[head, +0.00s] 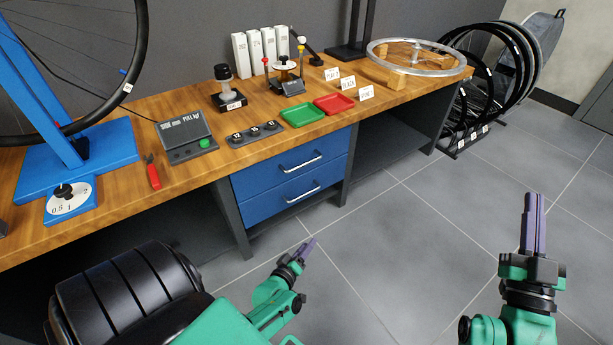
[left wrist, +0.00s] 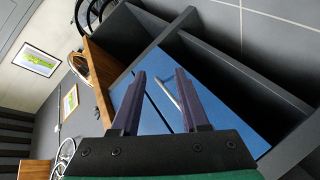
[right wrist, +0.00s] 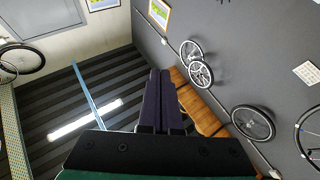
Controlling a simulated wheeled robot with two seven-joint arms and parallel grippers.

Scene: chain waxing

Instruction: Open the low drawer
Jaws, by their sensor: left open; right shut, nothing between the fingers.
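The low drawer (head: 275,208) is the lower of two blue drawers under the wooden bench and is shut flush. Its silver bar handle (head: 302,194) runs across its front. The upper drawer (head: 262,180) is also shut. My left gripper (head: 305,250) is open and empty, in front of and apart from the drawers. In the left wrist view the blue fronts (left wrist: 222,118) lie beyond its fingers (left wrist: 161,84), with a silver handle (left wrist: 168,90) showing between them. My right gripper (head: 533,205) is shut and empty over the floor at the right; its fingers (right wrist: 160,82) touch in its wrist view.
The bench top (head: 130,185) holds a green tray (head: 302,115), a red tray (head: 334,103), a scale-like device (head: 187,137) and a wheel (head: 415,55). The floor (head: 420,240) before the drawers is clear.

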